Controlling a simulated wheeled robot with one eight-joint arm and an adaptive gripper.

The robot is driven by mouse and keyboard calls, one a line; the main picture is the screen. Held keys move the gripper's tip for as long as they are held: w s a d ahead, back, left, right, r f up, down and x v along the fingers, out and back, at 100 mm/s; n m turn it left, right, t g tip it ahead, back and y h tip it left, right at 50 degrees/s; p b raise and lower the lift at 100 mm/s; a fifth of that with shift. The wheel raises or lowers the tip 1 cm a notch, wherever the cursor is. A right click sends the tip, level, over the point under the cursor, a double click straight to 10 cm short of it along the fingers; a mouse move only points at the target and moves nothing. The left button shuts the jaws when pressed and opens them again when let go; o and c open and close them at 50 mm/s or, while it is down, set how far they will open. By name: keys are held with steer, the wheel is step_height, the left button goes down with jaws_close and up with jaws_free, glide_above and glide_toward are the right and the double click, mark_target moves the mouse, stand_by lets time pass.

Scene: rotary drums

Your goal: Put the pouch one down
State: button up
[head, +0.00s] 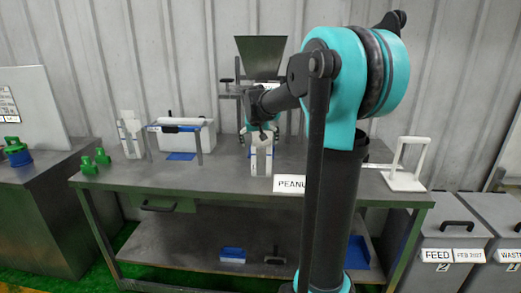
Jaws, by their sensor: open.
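A white pouch-like item (261,162) with a small dark marking stands upright on the workbench, directly below my gripper (260,133). I take it for the pouch, but its label is too small to read. My gripper points down and is open, with its fingertips at or just above the item's top. I cannot tell whether they touch it. My arm's upright link hides the bench to the right of it. A similar white item (131,137) stands in a thin frame at the bench's left.
The metal workbench (215,178) has a white box (185,133) with a blue mat, green pieces (96,160), a dark hopper (261,58) behind my gripper and a white stand (404,165) at right. A "PEANU..." sign (288,185) is at the front edge.

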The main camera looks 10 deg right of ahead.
steer(key=s+f, duration=0.7)
steer(key=s, duration=0.4)
steer(key=s+a+f+n+g+y, duration=0.1)
steer(key=s+f, duration=0.6)
steer(key=s, duration=0.4)
steer(key=s+a+f+n+y, duration=0.1)
steer(key=s+f, duration=0.6)
steer(key=s, duration=0.5)
steer(key=shift+f+g, duration=0.15)
steer(key=shift+g, duration=0.25)
